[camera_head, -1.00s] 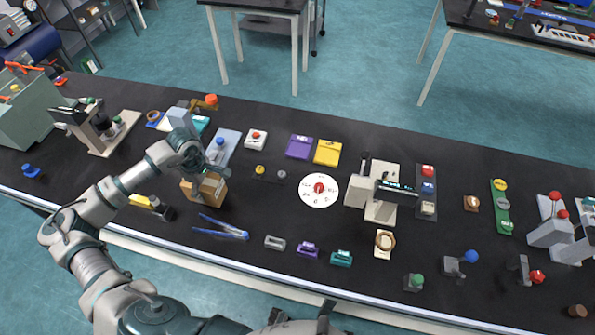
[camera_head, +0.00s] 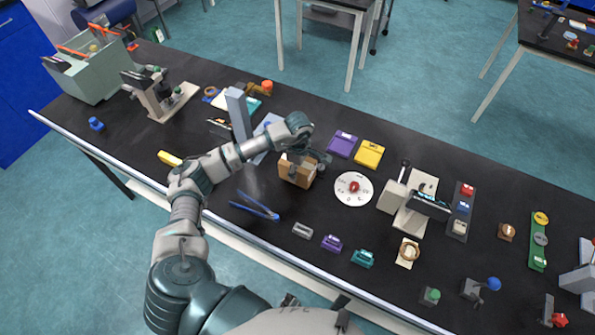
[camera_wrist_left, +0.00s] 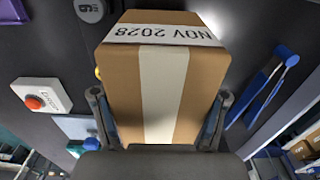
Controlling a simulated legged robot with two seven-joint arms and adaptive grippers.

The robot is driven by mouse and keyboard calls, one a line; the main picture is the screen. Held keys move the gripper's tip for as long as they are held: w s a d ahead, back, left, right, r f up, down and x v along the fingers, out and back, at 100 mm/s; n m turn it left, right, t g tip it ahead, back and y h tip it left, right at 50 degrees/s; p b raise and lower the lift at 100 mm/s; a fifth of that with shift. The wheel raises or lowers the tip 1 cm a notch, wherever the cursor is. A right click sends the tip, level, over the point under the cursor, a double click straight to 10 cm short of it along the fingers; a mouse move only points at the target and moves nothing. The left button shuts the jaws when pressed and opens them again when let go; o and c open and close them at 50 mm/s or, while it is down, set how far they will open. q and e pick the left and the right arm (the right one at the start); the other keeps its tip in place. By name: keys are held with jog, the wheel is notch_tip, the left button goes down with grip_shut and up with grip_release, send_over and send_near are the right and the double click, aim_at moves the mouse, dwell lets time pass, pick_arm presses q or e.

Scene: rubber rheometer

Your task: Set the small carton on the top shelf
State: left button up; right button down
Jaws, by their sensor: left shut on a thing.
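The small carton (camera_head: 297,171) is a brown box with a pale band down its middle. My left gripper (camera_head: 306,157) is shut on it, above the black bench. In the left wrist view the carton (camera_wrist_left: 165,90) fills the middle, between the two fingers (camera_wrist_left: 158,125), with a white label reading "NOV 2028" upside down. I cannot tell how high it is above the bench. A rack with brown boxes (camera_wrist_left: 303,149) shows in part at the lower right of the wrist view; I cannot tell which level is its top shelf. My right gripper is not in view.
A white dial disc (camera_head: 353,189) lies just right of the carton, with purple (camera_head: 342,145) and yellow (camera_head: 369,154) pads behind. Blue tongs (camera_head: 255,206) lie front left. A tall grey-blue block (camera_head: 238,113) stands behind my forearm. A beige instrument (camera_head: 410,207) stands further right.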

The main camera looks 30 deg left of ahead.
pick_arm(q)
notch_tip(320, 180, down, 2)
jog(key=shift+f, duration=0.1)
jog(key=shift+s+a+f, duration=0.1)
jog(key=shift+a, duration=0.25)
jog(key=o, duration=1.7)
jog(key=shift+a+f, duration=0.1)
jog(key=shift+a, duration=0.05)
